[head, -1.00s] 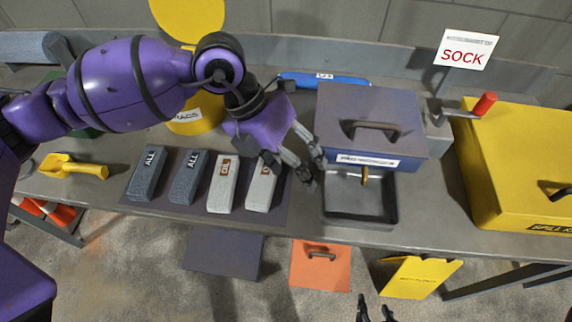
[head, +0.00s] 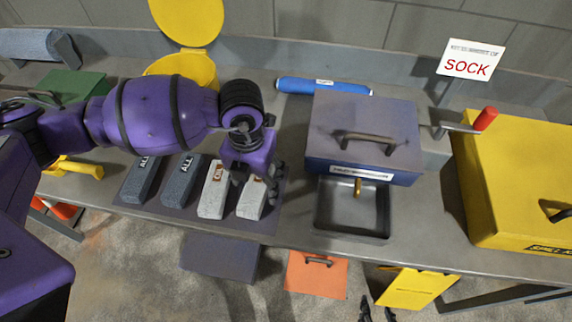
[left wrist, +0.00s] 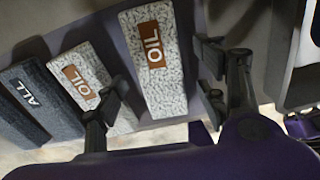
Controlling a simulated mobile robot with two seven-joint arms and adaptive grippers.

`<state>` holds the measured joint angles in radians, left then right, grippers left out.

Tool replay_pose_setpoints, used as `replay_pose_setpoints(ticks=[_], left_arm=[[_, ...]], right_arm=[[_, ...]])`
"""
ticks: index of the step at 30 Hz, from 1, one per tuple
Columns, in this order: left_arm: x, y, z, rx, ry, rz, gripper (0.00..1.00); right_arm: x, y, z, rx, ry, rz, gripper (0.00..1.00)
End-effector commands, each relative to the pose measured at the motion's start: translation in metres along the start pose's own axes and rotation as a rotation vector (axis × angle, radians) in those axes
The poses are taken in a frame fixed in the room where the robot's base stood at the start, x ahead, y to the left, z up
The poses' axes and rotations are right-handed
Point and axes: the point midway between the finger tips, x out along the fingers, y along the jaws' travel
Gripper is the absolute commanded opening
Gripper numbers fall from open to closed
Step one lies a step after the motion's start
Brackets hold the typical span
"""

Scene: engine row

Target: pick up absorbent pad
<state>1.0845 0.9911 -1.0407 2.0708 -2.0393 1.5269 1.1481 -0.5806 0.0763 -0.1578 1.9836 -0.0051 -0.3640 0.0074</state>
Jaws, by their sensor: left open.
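Several absorbent pads lie side by side on a dark mat (head: 160,213). Two are dark grey and marked ALL, the left one (head: 137,183) and the one beside it (head: 176,183). Two are pale and marked OIL, the left one (head: 212,198) and the rightmost one (head: 250,204). My left gripper (head: 256,186) is open over the rightmost OIL pad. In the left wrist view that pad (left wrist: 165,85) lies between the open fingers, with no clear contact. The other OIL pad (left wrist: 85,75) is left of it. My right gripper (head: 376,312) shows only dark tips at the bottom edge.
A grey-blue box (head: 335,115) with a tray (head: 350,225) stands just right of the pads. A yellow case (head: 515,170) is farther right. A blue roll (head: 320,87), yellow drum (head: 195,65), green box (head: 75,85) and yellow scoop (head: 80,169) are on the bench.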

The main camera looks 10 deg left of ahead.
Motion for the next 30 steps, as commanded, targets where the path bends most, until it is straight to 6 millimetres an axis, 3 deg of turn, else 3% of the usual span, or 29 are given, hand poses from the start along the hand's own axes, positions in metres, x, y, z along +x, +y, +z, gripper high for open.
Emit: replay_pose_setpoints(ticks=[9, 20, 30], left_arm=[[0.0097, 0.0, -0.0015, 0.001, 0.004, -0.001, 0.66], [0.0094, 0.0001, -0.0015, 0.001, 0.004, -0.001, 0.21], [0.0051, 0.0, -0.0011, 0.001, 0.003, -0.001, 0.21]], right_arm=[[0.0007, 0.0001, -0.0045, -0.002, 0.008, -0.001, 0.4], [0.0007, 0.0006, -0.0051, -0.005, 0.009, -0.001, 0.4], [0.0009, 0.0005, -0.0041, -0.005, 0.008, -0.001, 0.4]])
